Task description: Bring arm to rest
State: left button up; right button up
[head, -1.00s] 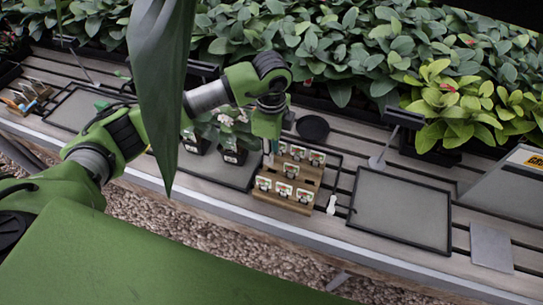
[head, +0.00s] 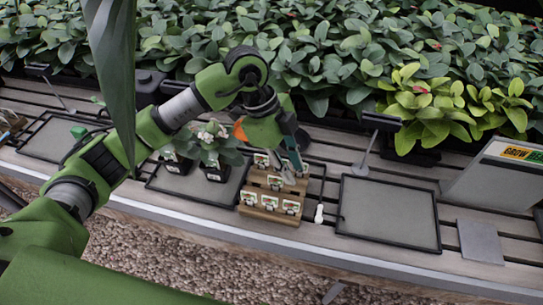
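My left arm comes in from the left over the slatted bench. Its gripper (head: 293,170) points down over the back right part of a wooden stepped rack (head: 269,215) holding several small white labels. The fingertips are close to the rack's upper right labels; I cannot tell whether they touch. The fingers are seen at an angle, so their opening is unclear, and nothing clearly shows between them. My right gripper is out of view.
Potted plants (head: 216,152) stand on a dark tray just left of the rack. An empty grey tray (head: 388,212) lies to the right, with a small white object (head: 319,214) between. A sign (head: 523,153) stands far right. Dense foliage fills the back. A big leaf hangs near the camera.

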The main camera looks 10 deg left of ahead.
pick_arm(q)
jog(key=shift+m+h, duration=0.5)
jog(key=shift+h, duration=0.4)
jog(key=shift+s+d+r, duration=0.1)
jog(key=shift+s+d, duration=0.25)
jog(key=shift+d, duration=0.3)
jog(key=shift+s+d+r, duration=0.15)
jog(key=shift+s+d, duration=0.2)
jog(key=shift+d, duration=0.25)
jog(key=shift+s+d+r, duration=0.1)
jog(key=shift+s+d, duration=0.25)
jog(key=shift+d, duration=0.3)
jog(key=shift+d, duration=0.1)
